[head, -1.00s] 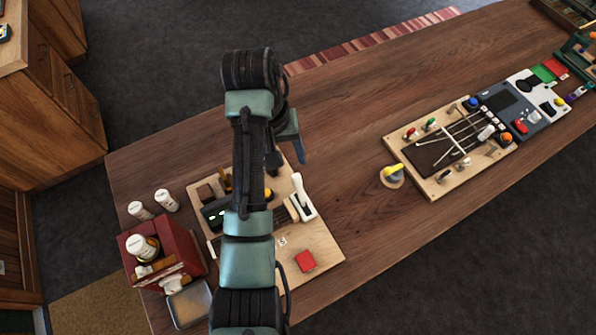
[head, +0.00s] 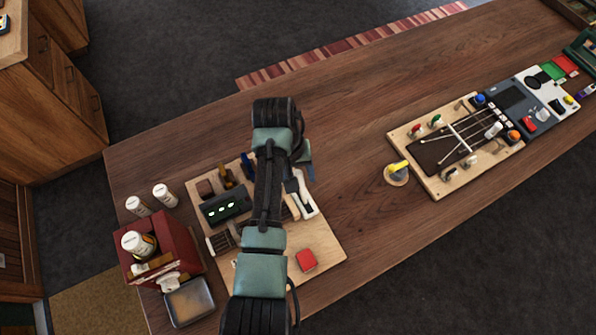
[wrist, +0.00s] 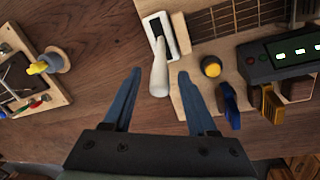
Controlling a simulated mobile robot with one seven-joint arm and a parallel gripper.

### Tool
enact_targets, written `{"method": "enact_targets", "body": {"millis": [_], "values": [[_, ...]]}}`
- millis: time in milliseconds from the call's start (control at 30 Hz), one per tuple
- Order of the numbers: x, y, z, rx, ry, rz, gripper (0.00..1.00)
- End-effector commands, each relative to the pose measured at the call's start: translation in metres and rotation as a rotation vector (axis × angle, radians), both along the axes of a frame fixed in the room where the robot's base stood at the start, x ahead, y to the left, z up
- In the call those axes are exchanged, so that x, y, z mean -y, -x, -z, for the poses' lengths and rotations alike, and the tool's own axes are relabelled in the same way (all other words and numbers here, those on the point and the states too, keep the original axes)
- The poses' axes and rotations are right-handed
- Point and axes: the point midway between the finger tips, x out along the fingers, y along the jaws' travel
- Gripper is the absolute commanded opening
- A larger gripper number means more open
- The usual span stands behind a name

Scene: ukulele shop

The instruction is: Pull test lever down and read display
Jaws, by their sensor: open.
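The test lever (wrist: 159,72) is a white handle in a white-framed slot at the board's edge. In the wrist view its rounded end sits near the gap between my fingertips; I cannot tell whether they touch. In the head view the lever (head: 305,197) is partly behind my arm. The display (head: 225,206) is a dark box with green lit characters, too small to read. It also shows at the right of the wrist view (wrist: 284,55). My gripper (wrist: 159,74) is open, with two blue fingers; in the head view it is mostly hidden by my arm.
The wooden board (head: 325,240) also bears a red block (head: 306,259) and a yellow knob (wrist: 211,67). A red box (head: 165,250) with white-capped bottles stands to the left.

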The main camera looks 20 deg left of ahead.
Motion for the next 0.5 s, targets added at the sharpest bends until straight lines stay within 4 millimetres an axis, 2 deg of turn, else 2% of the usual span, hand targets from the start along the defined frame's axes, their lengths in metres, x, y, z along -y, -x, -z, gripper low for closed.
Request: {"method": "enact_targets", "body": {"millis": [67,300,400,500], "values": [[0.0,0.0001,0.0,0.0,0.0,0.0,0.58],[0.0,0.0,-0.0002,0.0,0.0,0.0,0.15],[-0.0001,-0.0001,-0.0003,0.0,0.0,0.0,0.0],[-0.0001,-0.0002,-0.0004,0.0,0.0,0.0,0.0]]}}
